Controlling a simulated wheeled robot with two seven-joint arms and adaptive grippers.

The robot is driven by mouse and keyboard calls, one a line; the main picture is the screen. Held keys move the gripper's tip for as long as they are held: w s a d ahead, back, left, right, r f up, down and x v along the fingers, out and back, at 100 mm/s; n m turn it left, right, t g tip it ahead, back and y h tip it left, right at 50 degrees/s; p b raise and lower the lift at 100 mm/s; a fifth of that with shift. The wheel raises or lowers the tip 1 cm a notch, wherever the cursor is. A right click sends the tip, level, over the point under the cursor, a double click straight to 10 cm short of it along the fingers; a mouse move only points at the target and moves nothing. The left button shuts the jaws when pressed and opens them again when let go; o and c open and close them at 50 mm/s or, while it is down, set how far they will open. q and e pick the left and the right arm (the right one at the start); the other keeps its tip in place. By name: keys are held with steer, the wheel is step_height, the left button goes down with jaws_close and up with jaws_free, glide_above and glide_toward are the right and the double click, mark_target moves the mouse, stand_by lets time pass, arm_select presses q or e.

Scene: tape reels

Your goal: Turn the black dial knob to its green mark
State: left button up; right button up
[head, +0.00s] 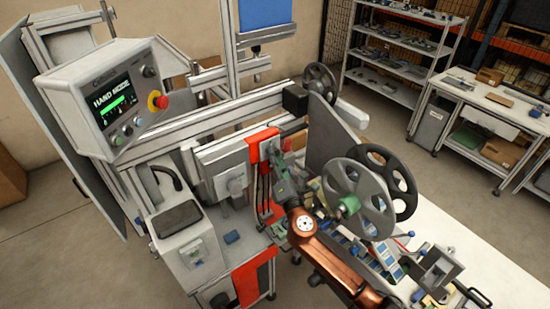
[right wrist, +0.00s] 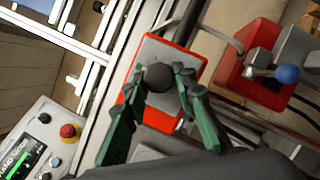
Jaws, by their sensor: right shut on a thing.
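The black dial knob (right wrist: 159,76) is round and dark, on a grey plate (right wrist: 178,53) with a red border in the right wrist view. My right gripper (right wrist: 164,80) has its green fingers on both sides of the knob and is shut on it. The green mark cannot be made out. In the head view my right gripper (head: 279,172) is at the red-edged panel (head: 266,147) of the machine, with my copper arm behind it. The knob is hidden there. My left gripper is not in view.
A control box (head: 112,95) with a lit screen and a red stop button (head: 158,100) stands at the left. Reels (head: 357,197) are close to the right of my arm. In the right wrist view a blue-balled lever (right wrist: 287,74) sits beside the plate.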

steer(key=shift+f, duration=0.1)
steer(key=o, duration=1.2)
steer(key=shift+c, duration=0.2)
steer(key=shift+s, duration=0.1)
steer(key=v, duration=1.1)
steer(key=shift+s+d, duration=0.2)
steer(key=shift+s, duration=0.15)
steer(key=shift+f, duration=0.15)
